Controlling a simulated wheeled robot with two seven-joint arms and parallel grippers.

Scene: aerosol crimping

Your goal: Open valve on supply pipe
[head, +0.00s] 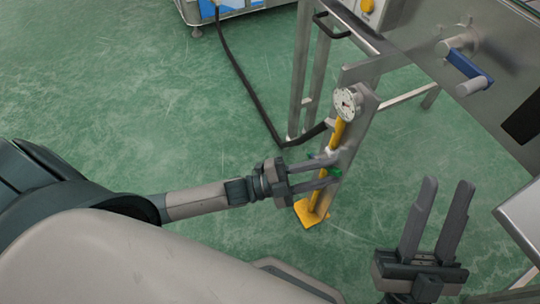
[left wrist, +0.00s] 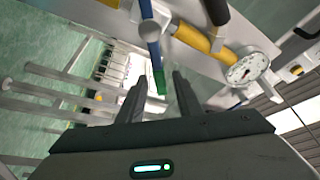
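The yellow supply pipe (head: 341,132) runs along a metal post, with a round white gauge (head: 347,103) near its top. The pipe (left wrist: 196,39) and gauge (left wrist: 248,69) also show in the left wrist view. A valve lever (left wrist: 158,78), blue with a green end, points down between my left fingers. My left gripper (head: 333,167) is at the pipe's lower half, its fingers apart on either side of the green part. Gaps show beside the lever in the left wrist view, so it looks ungripped. My right gripper (head: 438,200) is open and empty, pointing up at lower right.
A steel machine (head: 420,50) with a blue-handled fitting (head: 467,69) stands at upper right. A black hose (head: 247,91) runs across the green floor to the post. A yellow foot (head: 311,213) lies at the pipe's base. The floor at left is clear.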

